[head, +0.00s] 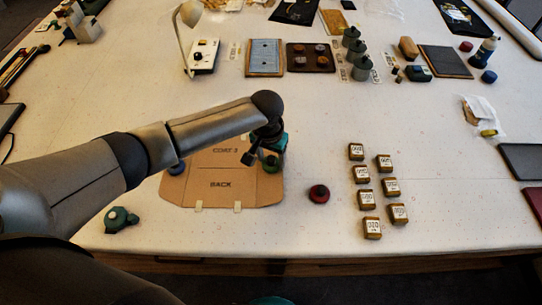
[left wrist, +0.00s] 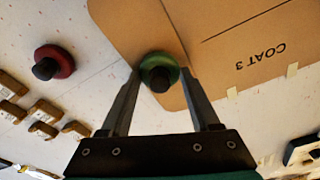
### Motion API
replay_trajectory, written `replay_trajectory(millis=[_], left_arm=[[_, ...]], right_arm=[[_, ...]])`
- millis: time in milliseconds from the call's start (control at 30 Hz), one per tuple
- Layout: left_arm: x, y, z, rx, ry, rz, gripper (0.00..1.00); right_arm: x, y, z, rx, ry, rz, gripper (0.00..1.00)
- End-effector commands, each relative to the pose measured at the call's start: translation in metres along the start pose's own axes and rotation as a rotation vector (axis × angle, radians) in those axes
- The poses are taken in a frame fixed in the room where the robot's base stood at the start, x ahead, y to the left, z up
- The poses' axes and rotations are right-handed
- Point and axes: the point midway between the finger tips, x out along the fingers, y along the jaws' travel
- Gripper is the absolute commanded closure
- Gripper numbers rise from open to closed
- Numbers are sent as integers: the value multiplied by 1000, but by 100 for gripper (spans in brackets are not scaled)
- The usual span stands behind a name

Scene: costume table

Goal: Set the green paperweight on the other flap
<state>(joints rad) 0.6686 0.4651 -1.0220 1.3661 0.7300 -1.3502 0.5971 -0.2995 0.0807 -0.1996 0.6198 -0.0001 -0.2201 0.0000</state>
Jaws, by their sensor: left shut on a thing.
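The green paperweight (left wrist: 160,66), a round base with a dark knob, is between the two fingers of my left gripper (left wrist: 161,80), which is shut on it. In the head view the green paperweight (head: 271,164) is at the right edge of the brown card pattern (head: 215,172), marked COAT 3 and BACK; whether it touches the card I cannot tell. My left gripper (head: 268,149) is above it and partly hides it. A blue paperweight (head: 177,168) sits at the card's left edge, partly behind my arm. My right gripper is not in view.
A red paperweight (head: 319,193) stands on the table right of the card. Several labelled brown blocks (head: 362,174) stand farther right. A teal object (head: 121,219) lies left of the card. The table between the card and the back row is clear.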

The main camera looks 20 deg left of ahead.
Motion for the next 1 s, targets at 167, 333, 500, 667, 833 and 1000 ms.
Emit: replay_trajectory(millis=[167,333,500,667,833,1000], left_arm=[[4,0,0,0,2,1,100],[7,0,0,0,2,2,100],[10,0,1,0,2,2,100],[14,0,1,-1,1,2,100],[14,0,1,-1,1,1,23],[14,0,1,-1,1,1,4]], right_arm=[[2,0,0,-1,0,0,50],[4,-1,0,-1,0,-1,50],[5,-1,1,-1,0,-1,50],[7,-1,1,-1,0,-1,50],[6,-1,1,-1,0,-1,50],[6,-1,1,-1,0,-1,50]])
